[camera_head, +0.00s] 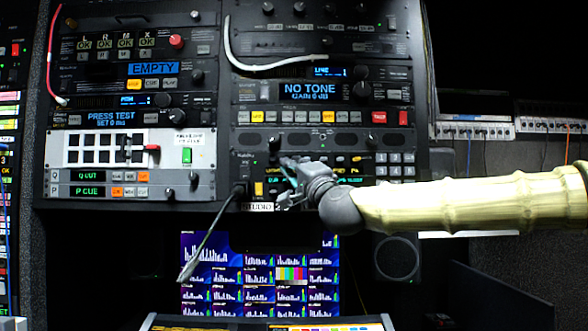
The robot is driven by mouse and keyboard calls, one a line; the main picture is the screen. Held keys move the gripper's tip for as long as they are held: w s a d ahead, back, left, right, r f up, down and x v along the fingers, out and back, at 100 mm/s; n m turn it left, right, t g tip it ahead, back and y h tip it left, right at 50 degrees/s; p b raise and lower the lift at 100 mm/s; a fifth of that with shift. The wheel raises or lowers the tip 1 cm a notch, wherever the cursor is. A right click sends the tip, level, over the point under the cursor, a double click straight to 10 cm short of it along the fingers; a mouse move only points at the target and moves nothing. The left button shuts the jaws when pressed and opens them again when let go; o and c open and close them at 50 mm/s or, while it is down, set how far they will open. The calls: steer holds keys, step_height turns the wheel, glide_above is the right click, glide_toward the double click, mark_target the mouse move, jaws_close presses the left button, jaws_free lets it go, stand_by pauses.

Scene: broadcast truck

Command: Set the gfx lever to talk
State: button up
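My gripper (283,183) is at the lower part of the right rack, reaching in from the right in front of a panel with a small lit display. Its fingers look spread apart, one above the other, with nothing seen between them. No label reading gfx or talk is legible, so I cannot tell which control is the gfx lever. A white panel (70,135) at left has a red-tipped lever (152,148) sticking out at its right side and a green switch (187,156). My gripper is well to the right of these. It hides part of the panel behind it.
A gooseneck microphone (207,240) hangs from the right rack just left of my gripper. Knobs and lit buttons crowd both racks. Below are monitors (210,262) and a console edge (262,322). A speaker (397,257) stands under my arm.

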steer(key=shift+o, duration=1.4)
steer(key=shift+r+h+p, duration=0.3)
steer(key=shift+r+p, duration=0.05)
steer(key=shift+p, duration=0.85)
